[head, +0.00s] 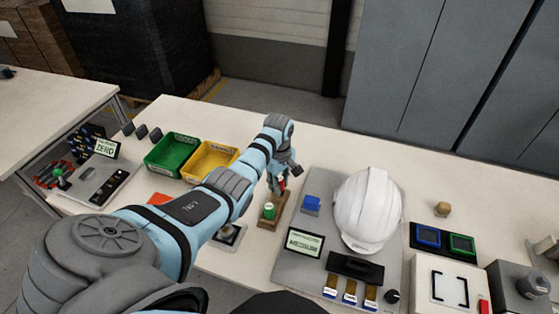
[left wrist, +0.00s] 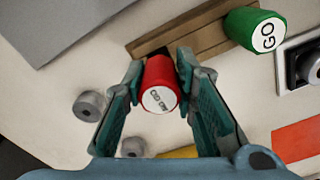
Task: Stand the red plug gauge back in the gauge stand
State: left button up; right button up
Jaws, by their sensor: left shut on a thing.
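The red plug gauge (left wrist: 160,88) is between the two fingers of my left gripper (left wrist: 160,68), its labelled end facing the wrist camera. The gripper is shut on it. In the head view the left gripper (head: 279,184) is over the far end of the wooden gauge stand (head: 283,212). The stand also shows in the left wrist view (left wrist: 205,38), with a dark spot just behind the red gauge. I cannot tell whether the gauge's lower end is in the stand. The green GO gauge (left wrist: 255,29) stands at the stand's other end. My right gripper is not in view.
A grey board with a white helmet shell (head: 368,208) and a MEDIUM sign (head: 304,242) lies right of the stand. Green (head: 172,153) and yellow (head: 209,160) bins stand to the left, beyond my arm. Bare table lies behind the gripper.

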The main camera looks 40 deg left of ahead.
pick_arm(q)
jog(key=shift+p, duration=0.3)
dwell(0.5)
jog(key=shift+f+b, duration=0.8)
jog(key=shift+f, duration=0.3)
dwell(1.2)
dwell(0.5)
jog(key=o, duration=1)
jog(key=shift+o, duration=0.2)
jog(key=shift+r, duration=0.1)
